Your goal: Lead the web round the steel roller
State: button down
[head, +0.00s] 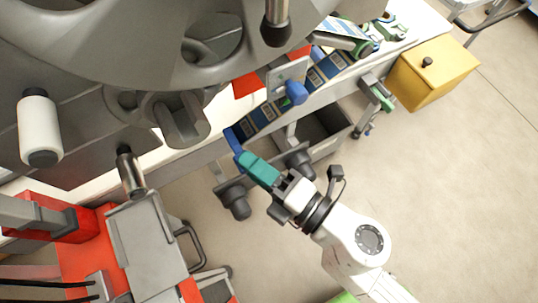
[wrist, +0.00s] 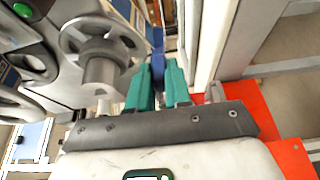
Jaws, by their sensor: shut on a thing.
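The web (head: 262,117) is a blue strip with printed pale labels, running down from the upper right to my gripper. My gripper (head: 242,157) has teal fingers and is shut on the web's plain blue end (head: 232,138). In the wrist view the blue end (wrist: 157,42) stands up between the two teal fingers (wrist: 158,88). A shiny steel roller (head: 131,173) with a dark end cap sits to the left of my gripper, apart from it and from the web. The fingers hide the part of the web they grip.
A white roller (head: 40,128) and large grey reel wheels (head: 190,45) fill the upper left. A red and grey machine (head: 145,245) stands below the steel roller. A grey bin (head: 320,130) and yellow box (head: 433,72) are at right.

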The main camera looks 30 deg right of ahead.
jog(key=a+f+b, duration=0.1)
jog(key=a, duration=0.5)
jog(key=a+f+b, duration=0.1)
jog(key=a, duration=0.5)
jog(key=a+f+b, duration=0.1)
jog(key=a, duration=0.4)
jog(key=shift+s+a+f, duration=0.2)
jog(key=shift+a+f, duration=0.15)
jog(key=shift+a, duration=0.05)
jog(key=a+r+p, duration=0.6)
jog(key=r+p, duration=0.2)
jog(key=p, duration=0.1)
jog(key=shift+r, duration=0.3)
jog(key=shift+s+a, duration=0.1)
jog(key=shift+f, duration=0.15)
